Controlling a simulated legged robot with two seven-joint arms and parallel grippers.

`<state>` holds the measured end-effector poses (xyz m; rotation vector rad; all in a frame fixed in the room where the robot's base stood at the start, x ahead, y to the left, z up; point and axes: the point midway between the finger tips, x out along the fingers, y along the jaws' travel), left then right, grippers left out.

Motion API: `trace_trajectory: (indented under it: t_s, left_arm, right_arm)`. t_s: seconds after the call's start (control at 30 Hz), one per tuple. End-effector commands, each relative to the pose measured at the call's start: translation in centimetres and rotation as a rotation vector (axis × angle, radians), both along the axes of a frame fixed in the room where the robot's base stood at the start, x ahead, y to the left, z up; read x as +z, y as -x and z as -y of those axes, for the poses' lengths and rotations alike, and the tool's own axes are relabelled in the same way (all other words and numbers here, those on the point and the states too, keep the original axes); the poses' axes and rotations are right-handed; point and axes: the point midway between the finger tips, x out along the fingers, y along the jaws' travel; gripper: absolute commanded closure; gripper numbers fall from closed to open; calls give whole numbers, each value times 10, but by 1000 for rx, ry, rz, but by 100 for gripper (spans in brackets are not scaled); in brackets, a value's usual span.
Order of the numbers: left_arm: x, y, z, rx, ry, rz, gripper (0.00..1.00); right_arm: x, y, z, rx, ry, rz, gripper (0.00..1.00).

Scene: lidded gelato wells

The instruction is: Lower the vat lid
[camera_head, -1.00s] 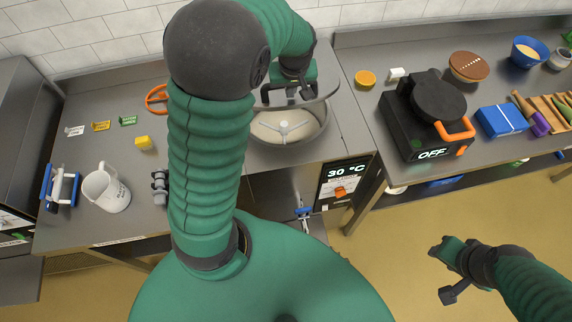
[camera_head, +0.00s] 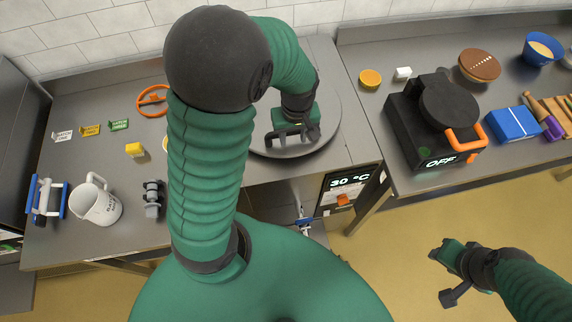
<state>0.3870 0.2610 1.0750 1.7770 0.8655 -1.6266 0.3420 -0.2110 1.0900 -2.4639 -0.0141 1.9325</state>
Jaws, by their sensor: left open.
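The vat lid (camera_head: 327,118) is a round grey metal disc and lies about level over the vat in the middle counter. The vat's bowl is hidden under it; I cannot tell whether the lid sits fully on the rim. My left gripper (camera_head: 288,138) is open, with its dark fingers over the front part of the lid. Whether the fingers touch the lid is unclear. My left arm hides the lid's left side. My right gripper (camera_head: 443,275) is empty and open over the floor at lower right, away from the vat.
The vat's display (camera_head: 349,181) reads 30 °C. On the left counter are a white pitcher (camera_head: 95,206), a yellow block (camera_head: 135,150), an orange wheel (camera_head: 154,101) and small labels. A black waffle iron (camera_head: 433,125) with an orange handle stands on the right counter.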

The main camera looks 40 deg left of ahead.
Motion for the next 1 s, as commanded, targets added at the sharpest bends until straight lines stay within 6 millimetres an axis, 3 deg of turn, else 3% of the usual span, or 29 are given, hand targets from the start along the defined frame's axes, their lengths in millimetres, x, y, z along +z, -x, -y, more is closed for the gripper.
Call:
trace_trajectory:
  t_s: [0.03,0.23,0.6,1.0]
  left_arm:
    - [6,-13,-14,6,-25,45,56]
    - [14,-12,-12,6,-25,48,56]
    - [70,-8,-4,5,-27,49,56]
    - [72,-7,5,3,-28,46,56]
  right_arm:
    - [-1,0,0,0,0,0,63]
    - [6,0,0,-1,0,0,63]
    - [59,1,1,-1,0,0,63]
    - [58,1,1,-1,0,0,63]
